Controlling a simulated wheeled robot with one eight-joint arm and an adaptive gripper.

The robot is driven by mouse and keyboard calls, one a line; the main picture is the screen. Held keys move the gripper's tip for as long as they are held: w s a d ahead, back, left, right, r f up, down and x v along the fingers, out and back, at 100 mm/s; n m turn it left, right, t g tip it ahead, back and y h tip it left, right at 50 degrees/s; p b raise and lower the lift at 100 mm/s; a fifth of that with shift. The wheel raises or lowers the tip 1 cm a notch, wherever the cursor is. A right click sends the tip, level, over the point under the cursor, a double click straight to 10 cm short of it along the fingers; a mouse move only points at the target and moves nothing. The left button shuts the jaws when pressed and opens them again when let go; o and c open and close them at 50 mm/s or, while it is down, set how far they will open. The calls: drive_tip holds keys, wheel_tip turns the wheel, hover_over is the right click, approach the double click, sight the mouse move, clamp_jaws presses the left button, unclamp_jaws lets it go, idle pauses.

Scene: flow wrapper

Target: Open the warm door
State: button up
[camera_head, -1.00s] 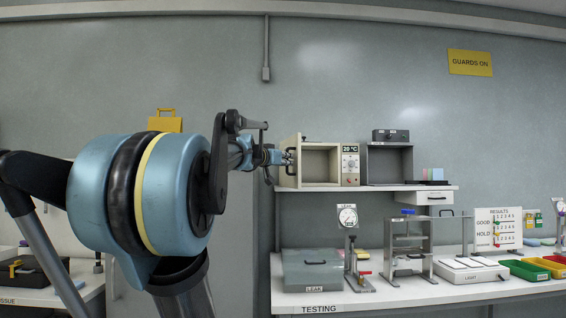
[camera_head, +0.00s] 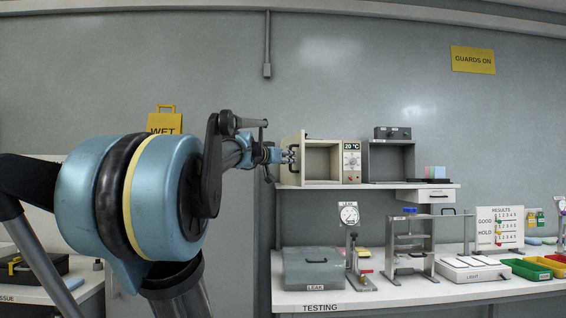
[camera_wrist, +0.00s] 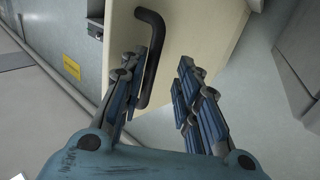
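The warm cabinet (camera_head: 324,144) is a cream box with a "20 °C" display, on the upper shelf in the head view. Its cream door (camera_head: 299,171) stands open, swung out at the left side, and the empty interior shows. The door's black bar handle (camera_wrist: 151,60) is large in the wrist view, on the cream door panel (camera_wrist: 195,35). My gripper (camera_wrist: 158,72) is open, with its fingers apart on either side of the handle. The handle lies nearer the left finger; I cannot tell whether they touch. In the head view my gripper (camera_head: 287,155) is at the door's left.
A grey open box (camera_head: 390,160) stands right of the warm cabinet, with a small dark unit on top. Below, the testing bench (camera_head: 350,300) holds a grey leak box (camera_head: 313,270), a gauge stand and other fixtures.

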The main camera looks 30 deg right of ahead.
drive_tip(key=v, duration=1.1)
drive_tip(key=shift+a, duration=0.45)
drive_tip(key=shift+f, duration=0.1)
